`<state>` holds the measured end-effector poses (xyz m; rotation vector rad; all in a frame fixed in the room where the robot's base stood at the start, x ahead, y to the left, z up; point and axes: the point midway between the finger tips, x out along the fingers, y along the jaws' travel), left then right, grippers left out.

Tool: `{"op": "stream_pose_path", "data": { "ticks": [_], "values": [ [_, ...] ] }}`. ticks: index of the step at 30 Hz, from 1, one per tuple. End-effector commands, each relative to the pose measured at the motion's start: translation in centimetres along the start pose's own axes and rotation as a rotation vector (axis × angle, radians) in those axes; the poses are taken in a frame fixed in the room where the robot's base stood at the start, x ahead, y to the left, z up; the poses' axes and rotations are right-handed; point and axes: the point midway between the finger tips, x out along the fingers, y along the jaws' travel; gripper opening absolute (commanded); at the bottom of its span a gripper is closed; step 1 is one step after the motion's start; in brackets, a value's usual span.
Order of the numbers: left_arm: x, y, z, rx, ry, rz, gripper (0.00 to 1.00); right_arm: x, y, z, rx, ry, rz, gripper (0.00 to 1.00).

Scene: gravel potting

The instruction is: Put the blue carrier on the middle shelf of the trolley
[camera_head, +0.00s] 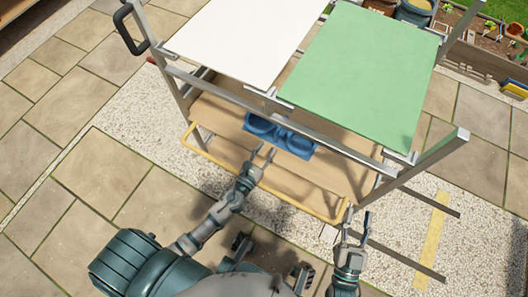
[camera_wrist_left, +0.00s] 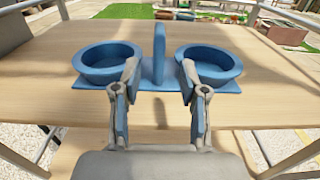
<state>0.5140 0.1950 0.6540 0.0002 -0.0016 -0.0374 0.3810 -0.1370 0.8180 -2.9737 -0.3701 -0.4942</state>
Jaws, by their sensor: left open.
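The blue carrier (camera_head: 281,133) stands upright on a wooden shelf (camera_head: 225,115) of the trolley, below the top panels. In the left wrist view the carrier (camera_wrist_left: 159,85) shows two round cups on a flat base with an upright handle (camera_wrist_left: 159,50) between them. My left gripper (camera_head: 264,154) is open at the shelf's near edge. In the left wrist view its fingers (camera_wrist_left: 160,80) stand apart, with the handle seen between them; I see no grip on it. My right gripper (camera_head: 356,222) is open and empty, off the trolley's near right corner.
The trolley's top holds a white panel (camera_head: 245,38) and a green panel (camera_head: 362,75) above the carrier. A grey frame bar (camera_head: 270,97) crosses above the shelf. A yellow rail (camera_head: 265,182) runs low along the near side. Planters stand at the far right.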

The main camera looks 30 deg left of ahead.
Motion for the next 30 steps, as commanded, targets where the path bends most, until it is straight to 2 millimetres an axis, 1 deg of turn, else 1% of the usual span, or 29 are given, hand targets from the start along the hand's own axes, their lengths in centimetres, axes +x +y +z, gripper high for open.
{"op": "stream_pose_path", "data": {
  "ticks": [1,4,5,7,8,11,12,14,15,17,18,21,23,24,27,30],
  "values": [
    [-0.6,0.0,-0.1,0.001,0.002,0.0,0.43,0.0,0.0,-0.1,0.001,0.009,0.0,0.4],
    [-1.5,-0.2,0.0,-0.045,0.004,-0.007,0.43,-0.1,-0.1,-0.2,0.002,0.018,0.0,0.4],
    [-1.8,-0.5,0.1,-0.095,0.007,-0.015,0.43,-0.1,-0.1,-0.2,0.002,0.021,0.0,0.4],
    [-2.6,-1.5,0.5,-0.306,0.021,-0.045,0.43,-0.1,-0.1,-0.3,0.003,0.027,0.0,0.4],
    [-3.1,-2.1,0.8,-0.438,0.031,-0.064,0.43,-0.1,-0.1,-0.4,0.003,0.029,0.0,0.4],
    [-5.3,-4.6,3.0,-1.023,0.073,-0.147,0.43,0.0,-0.1,-0.4,0.003,0.031,0.0,0.4],
    [-6.3,-5.5,4.3,-1.29,0.094,-0.186,0.43,0.0,-0.1,-0.4,0.003,0.031,-0.001,0.4],
    [-7.8,-6.6,6.5,-1.687,0.13,-0.246,0.43,0.0,-0.1,-0.4,0.003,0.031,-0.001,0.4],
    [-8.7,-7.1,8.2,-1.94,0.154,-0.288,0.43,0.0,-0.1,-0.4,0.003,0.03,-0.001,0.4],
    [-10.0,-7.4,10.6,-2.288,0.192,-0.352,0.43,0.0,-0.1,-0.4,0.003,0.03,-0.001,0.4],
    [-10.8,-7.3,12.1,-2.49,0.218,-0.395,0.43,0.0,-0.1,-0.4,0.003,0.03,-0.001,0.4],
    [-12.2,-6.9,14.9,-2.883,0.277,-0.492,0.43,0.0,-0.1,-0.4,0.003,0.029,-0.001,0.4],
    [-12.7,-6.5,16.0,-3.034,0.304,-0.537,0.43,0.0,-0.1,-0.4,0.003,0.03,-0.001,0.4],
    [-13.0,-6.4,16.5,3.05,-0.312,0.547,0.43,0.0,-0.1,-0.4,0.003,0.03,-0.001,0.4],
    [-13.2,-6.2,17.0,2.968,-0.313,0.542,0.43,0.1,-0.1,-0.4,0.003,0.03,-0.001,0.4],
    [-13.2,-6.2,17.0,2.963,-0.313,0.542,0.43,0.1,-0.1,-0.4,0.003,0.03,-0.001,0.4]
  ]
}}
